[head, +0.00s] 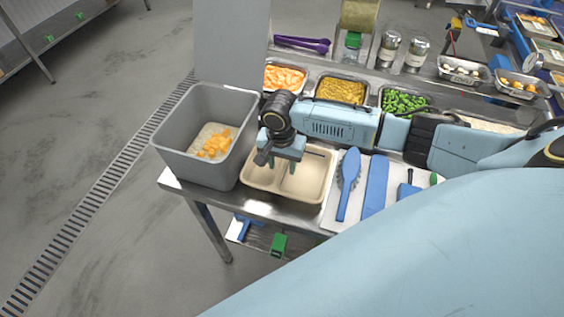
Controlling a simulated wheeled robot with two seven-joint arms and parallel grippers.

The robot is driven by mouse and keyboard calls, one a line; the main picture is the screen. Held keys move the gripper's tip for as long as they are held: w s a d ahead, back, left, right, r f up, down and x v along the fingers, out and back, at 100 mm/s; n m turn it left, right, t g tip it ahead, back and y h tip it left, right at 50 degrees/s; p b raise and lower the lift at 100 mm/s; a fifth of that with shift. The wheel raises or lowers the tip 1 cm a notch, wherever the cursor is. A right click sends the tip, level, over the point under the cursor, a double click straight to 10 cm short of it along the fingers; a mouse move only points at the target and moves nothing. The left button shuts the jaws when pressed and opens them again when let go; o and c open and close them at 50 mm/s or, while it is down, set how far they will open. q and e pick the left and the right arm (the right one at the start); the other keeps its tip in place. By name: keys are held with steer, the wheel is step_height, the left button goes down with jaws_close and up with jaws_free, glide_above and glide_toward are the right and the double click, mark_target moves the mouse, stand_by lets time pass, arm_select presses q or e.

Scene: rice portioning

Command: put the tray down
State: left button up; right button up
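The beige tray (311,192) has two compartments and sits at the left end of the steel table, close to its front edge. It looks level, and I see no food in its visible parts. My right gripper (281,166) points down over the middle and back of the tray. Its fingers look spread apart, one to each side near the divider, and nothing shows held between them. The gripper hides part of the tray's back rim and divider. My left gripper is not in view.
A grey bin (200,169) with orange pieces stands left of the tray. A blue brush (349,169) and a blue board (375,184) lie to the right. Food pans, including yellow (341,90) and green (403,101) contents, line the back.

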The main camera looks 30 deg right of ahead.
mark_target(281, 165)
step_height(281, 165, up, 12)
steer(key=p, duration=0.1)
stand_by(0.5)
steer(key=shift+a, duration=0.15)
